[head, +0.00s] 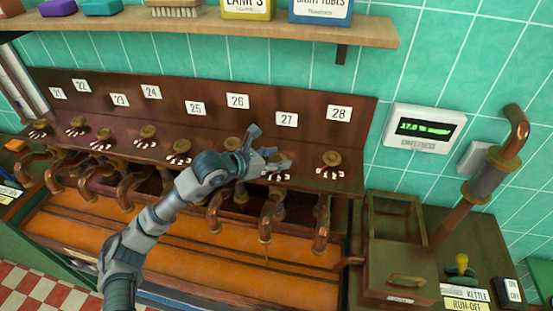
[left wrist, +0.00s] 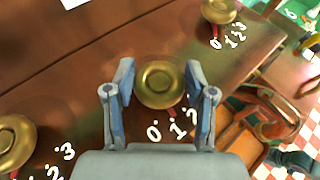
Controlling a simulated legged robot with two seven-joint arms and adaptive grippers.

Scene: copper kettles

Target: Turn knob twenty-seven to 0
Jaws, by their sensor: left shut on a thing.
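Knob twenty-seven is a round brass knob, partly hidden by my gripper in the head view, under the white 27 label (head: 287,120). In the left wrist view the knob (left wrist: 158,85) sits between my fingers, with white digits below it. Its red pointer (left wrist: 172,112) points about at the 1; the 2 is partly covered by a finger. My left gripper (head: 268,150) reaches down over the panel and is shut on this knob; its two fingers also show in the left wrist view (left wrist: 160,84). My right gripper is not in view.
Knob 28 (head: 331,158) is close on the right, and knob 26 (head: 233,144) is on the left, behind my arm. Copper spouts (head: 265,222) hang below the panel. A shelf (head: 200,28) is above. A green display (head: 424,128) is on the right wall.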

